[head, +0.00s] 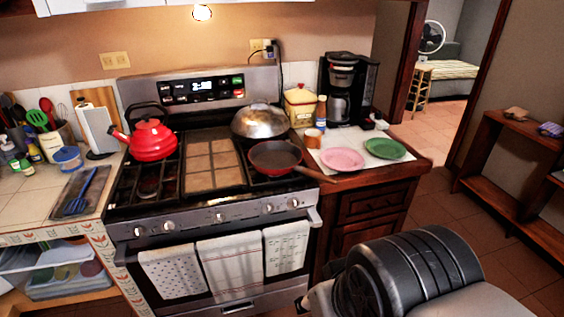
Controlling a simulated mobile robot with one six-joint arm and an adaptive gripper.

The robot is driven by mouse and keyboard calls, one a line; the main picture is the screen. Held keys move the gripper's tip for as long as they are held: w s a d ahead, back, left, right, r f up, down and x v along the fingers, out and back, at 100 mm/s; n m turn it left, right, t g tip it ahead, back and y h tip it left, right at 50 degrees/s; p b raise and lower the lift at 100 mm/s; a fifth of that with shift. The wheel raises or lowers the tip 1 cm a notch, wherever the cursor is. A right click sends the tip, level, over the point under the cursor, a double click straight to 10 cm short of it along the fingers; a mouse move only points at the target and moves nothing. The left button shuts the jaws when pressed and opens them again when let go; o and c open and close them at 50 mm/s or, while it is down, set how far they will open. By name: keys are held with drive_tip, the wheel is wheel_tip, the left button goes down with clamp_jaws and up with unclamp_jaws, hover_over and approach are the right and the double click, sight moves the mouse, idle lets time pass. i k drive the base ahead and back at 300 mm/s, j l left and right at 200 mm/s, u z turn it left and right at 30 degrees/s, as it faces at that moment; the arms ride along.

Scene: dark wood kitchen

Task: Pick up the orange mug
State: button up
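A small orange mug (313,138) stands on the counter right of the stove, behind the pink plate and in front of the coffee maker's left side. It is small in the view, and I cannot make out its handle. Part of my own arm fills the lower right of the head view. My gripper's fingers do not show.
Near the mug are a pink plate (342,159), a green plate (385,148), a coffee maker (347,90), a yellow canister (300,105) and a bottle (321,111). A red pan (275,157), a domed lid (258,119) and a red kettle (152,140) sit on the stove.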

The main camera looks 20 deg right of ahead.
sight(314, 141)
drive_tip(key=z, duration=0.45)
drive_tip(key=i+z, duration=0.4)
drive_tip(key=i, duration=0.15)
drive_tip(key=i+j+z, duration=0.25)
drive_tip(key=i+z, duration=0.15)
drive_tip(key=i+j+z, duration=0.4)
drive_tip(key=i, duration=0.15)
